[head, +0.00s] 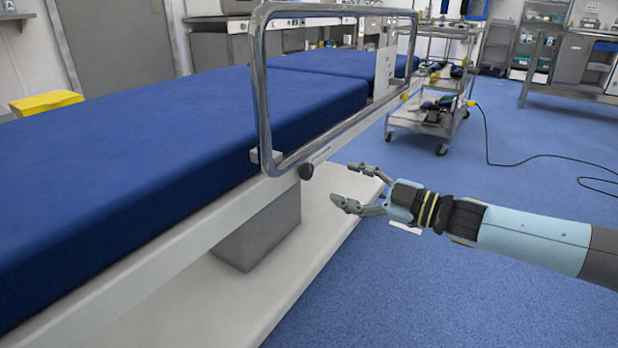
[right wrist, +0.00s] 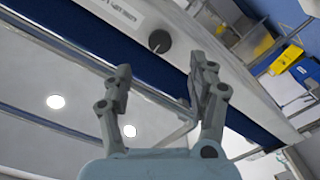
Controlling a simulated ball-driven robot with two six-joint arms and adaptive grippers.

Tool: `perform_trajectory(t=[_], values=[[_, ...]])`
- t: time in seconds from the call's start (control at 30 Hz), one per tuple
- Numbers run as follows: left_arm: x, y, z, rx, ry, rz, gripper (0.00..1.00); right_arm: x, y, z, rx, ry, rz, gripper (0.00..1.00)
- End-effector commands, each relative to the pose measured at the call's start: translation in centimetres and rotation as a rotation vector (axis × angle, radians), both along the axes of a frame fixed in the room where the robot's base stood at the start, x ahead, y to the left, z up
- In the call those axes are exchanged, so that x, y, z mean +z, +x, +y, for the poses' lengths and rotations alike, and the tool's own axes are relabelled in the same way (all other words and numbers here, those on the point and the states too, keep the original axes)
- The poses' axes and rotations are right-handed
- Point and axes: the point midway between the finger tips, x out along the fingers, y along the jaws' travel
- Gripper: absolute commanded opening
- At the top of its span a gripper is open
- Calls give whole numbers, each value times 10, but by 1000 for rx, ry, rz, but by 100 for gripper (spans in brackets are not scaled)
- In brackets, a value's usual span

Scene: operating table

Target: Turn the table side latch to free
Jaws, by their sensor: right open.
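A dark round knob (head: 306,171), which looks like the side latch, sits on the pale side rail (head: 190,243) of the operating table, below the near lower corner of the chrome side frame (head: 262,95). In the right wrist view the knob (right wrist: 159,41) lies beyond and between my fingertips, and which way it is turned cannot be told. My right gripper (head: 346,186) is open and empty, to the right of the knob and apart from it. Its spread fingers (right wrist: 160,67) also show in the right wrist view. My left gripper is not in view.
The blue mattress (head: 150,130) covers the table top. The grey column (head: 258,232) and white base (head: 225,305) stand below the rail. A wheeled cart (head: 425,118) stands behind, with a cable (head: 520,160) on the floor. The blue floor around my right arm is clear.

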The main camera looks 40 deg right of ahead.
Motion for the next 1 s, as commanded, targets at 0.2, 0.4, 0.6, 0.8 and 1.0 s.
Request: perform_trajectory(t=[0.2, 0.4, 0.6, 0.8, 1.0], values=[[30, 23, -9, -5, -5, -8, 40, -3, 34, 14, -2, 1, -2, 59], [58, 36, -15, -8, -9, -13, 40, -2, 68, 28, -4, 2, -1, 59], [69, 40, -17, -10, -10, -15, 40, -1, 83, 34, -3, 1, 1, 59], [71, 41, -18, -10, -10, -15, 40, -1, 84, 35, -2, 0, 1, 59], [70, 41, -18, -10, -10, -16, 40, -1, 84, 35, -2, 0, 1, 44]])
